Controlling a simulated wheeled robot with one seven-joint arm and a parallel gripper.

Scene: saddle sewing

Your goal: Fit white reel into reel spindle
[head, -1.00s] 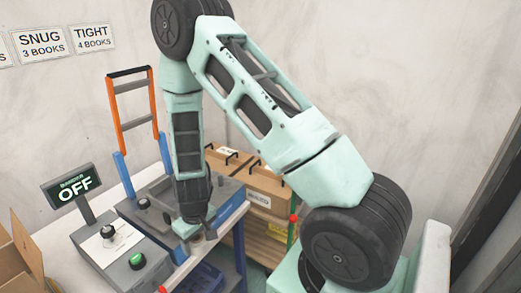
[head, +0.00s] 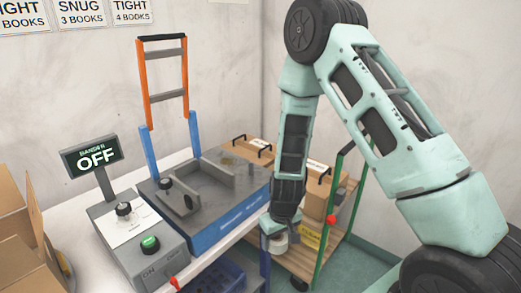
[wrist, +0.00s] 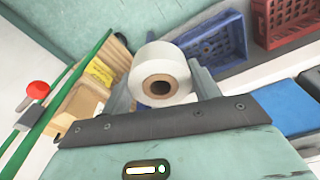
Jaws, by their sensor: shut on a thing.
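The white reel (wrist: 176,66) is a thick white roll with a brown core and a dark centre hole. It sits between the fingers of my gripper (wrist: 163,88) in the wrist view, with its hole facing the camera. In the head view, the reel (head: 280,243) shows partly under my gripper (head: 272,228), just beyond the right edge of the table. My gripper is shut on the reel and holds it in the air. I cannot tell any part in view for certain as the reel spindle.
A grey machine bed on a blue base (head: 228,232) stands on the white table, with an orange-railed frame (head: 163,82) behind. A control box (head: 138,240) with an OFF sign (head: 92,156) is at left. A green-railed cart (head: 334,190) holds boxes at right. Blue (wrist: 215,42) and red crates (wrist: 290,18) sit below.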

